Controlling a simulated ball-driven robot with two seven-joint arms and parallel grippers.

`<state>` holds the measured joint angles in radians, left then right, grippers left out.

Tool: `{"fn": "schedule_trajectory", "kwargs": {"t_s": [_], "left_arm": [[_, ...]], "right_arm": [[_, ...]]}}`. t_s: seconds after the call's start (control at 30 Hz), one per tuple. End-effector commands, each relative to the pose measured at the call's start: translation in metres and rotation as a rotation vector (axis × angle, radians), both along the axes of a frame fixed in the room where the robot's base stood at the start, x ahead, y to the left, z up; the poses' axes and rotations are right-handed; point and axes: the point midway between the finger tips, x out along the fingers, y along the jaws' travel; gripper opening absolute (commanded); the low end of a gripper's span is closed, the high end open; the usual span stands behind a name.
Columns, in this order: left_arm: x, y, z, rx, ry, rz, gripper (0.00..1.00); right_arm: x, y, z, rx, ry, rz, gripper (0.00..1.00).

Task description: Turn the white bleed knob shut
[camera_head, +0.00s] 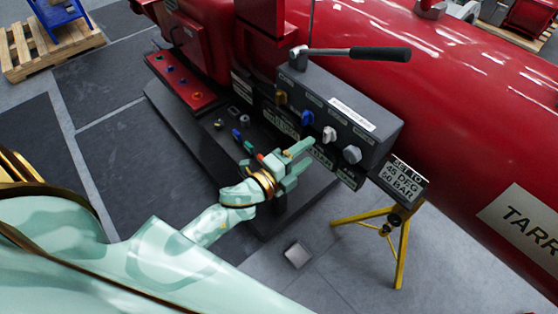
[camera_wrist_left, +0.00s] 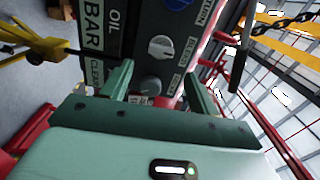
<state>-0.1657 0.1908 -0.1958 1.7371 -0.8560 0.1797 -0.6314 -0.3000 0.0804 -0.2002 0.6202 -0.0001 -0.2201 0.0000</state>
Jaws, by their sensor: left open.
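The white bleed knob (camera_head: 329,134) sits on the front of the dark grey valve box (camera_head: 345,105), between a blue knob (camera_head: 307,117) and a light grey knob (camera_head: 352,154). In the left wrist view the white knob (camera_wrist_left: 161,47) shows a raised bar across its round face. My left gripper (camera_head: 303,157) is open and empty, apart from the panel, low in front of it. In the left wrist view its fingertips (camera_wrist_left: 158,78) frame the grey knob (camera_wrist_left: 150,86), with the white knob just beyond them. My right gripper is out of view.
A sign on a yellow tripod (camera_head: 400,240) stands to the right. A large red tank (camera_head: 450,110) lies behind.

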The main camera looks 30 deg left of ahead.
Motion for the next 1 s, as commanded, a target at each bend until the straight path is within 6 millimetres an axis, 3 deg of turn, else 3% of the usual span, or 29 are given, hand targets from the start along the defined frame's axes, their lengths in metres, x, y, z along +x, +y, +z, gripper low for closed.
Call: {"fn": "schedule_trajectory", "kwargs": {"t_s": [0.2,0.4,1.0], "left_arm": [[-0.054,0.019,-0.002,0.0,0.004,0.002,0.6],[-0.08,0.029,-0.001,0.0,0.002,0.0,0.6],[-0.086,0.031,0.0,0.0,0.001,0.001,0.6]], "right_arm": [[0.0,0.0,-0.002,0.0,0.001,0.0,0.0],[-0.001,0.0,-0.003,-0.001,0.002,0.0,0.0],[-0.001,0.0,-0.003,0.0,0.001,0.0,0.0]]}}
